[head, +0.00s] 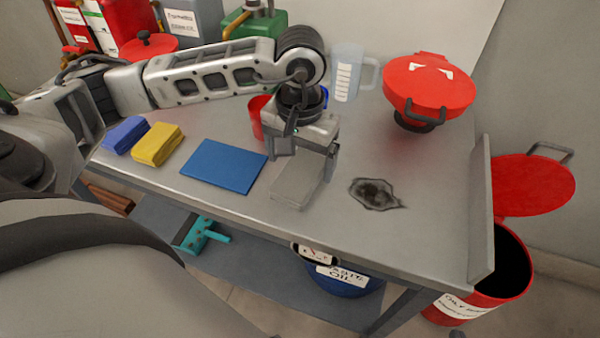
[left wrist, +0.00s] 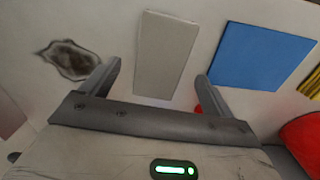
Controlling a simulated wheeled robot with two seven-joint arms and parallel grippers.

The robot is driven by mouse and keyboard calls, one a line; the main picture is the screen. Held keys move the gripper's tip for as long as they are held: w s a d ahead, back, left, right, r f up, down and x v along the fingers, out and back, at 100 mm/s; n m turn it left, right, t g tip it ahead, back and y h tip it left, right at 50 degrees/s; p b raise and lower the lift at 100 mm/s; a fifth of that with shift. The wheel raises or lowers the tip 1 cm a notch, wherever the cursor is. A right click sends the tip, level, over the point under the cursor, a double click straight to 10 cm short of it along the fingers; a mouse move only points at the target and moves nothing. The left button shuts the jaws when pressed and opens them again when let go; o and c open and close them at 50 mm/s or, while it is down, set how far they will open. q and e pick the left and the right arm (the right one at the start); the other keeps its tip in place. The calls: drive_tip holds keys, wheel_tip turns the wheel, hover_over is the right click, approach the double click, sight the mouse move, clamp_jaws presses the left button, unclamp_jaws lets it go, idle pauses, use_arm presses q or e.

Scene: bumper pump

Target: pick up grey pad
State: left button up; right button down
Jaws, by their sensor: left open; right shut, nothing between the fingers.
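The grey pad (head: 296,188) lies flat on the metal table, just right of a blue pad (head: 224,166). It is partly hidden by my left gripper (head: 308,158) in the head view. In the left wrist view the grey pad (left wrist: 163,55) shows whole, as a pale rectangle ahead of my left gripper (left wrist: 158,78). The two fingers are apart, one toward each side of the pad. The gripper is open and empty above the table. The height of the fingertips above the pad is hard to tell. My right gripper is not in view.
A dark stain (head: 374,193) lies to the right on the table. Yellow (head: 158,144) and blue folded cloths lie at left. A clear jug (head: 350,75), a red pump-lidded can (head: 428,85) and a red cup (head: 259,112) stand behind. A raised lip (head: 480,210) bounds the table's right end.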

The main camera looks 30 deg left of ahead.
use_arm(q)
drive_tip(key=shift+f, duration=1.35)
drive_tip(key=c, duration=1.1)
drive_tip(key=shift+o, duration=0.2)
drive_tip(key=shift+r, duration=0.5)
wheel_tip(320, 180, up, 2)
drive_tip(key=shift+r, duration=0.2)
drive_tip(key=s+d+r+b, duration=0.1)
drive_tip(key=s+d+r, duration=0.7)
drive_tip(key=d, duration=0.3)
drive_tip(key=shift+d+r, duration=0.25)
drive_tip(key=shift+r, duration=0.6)
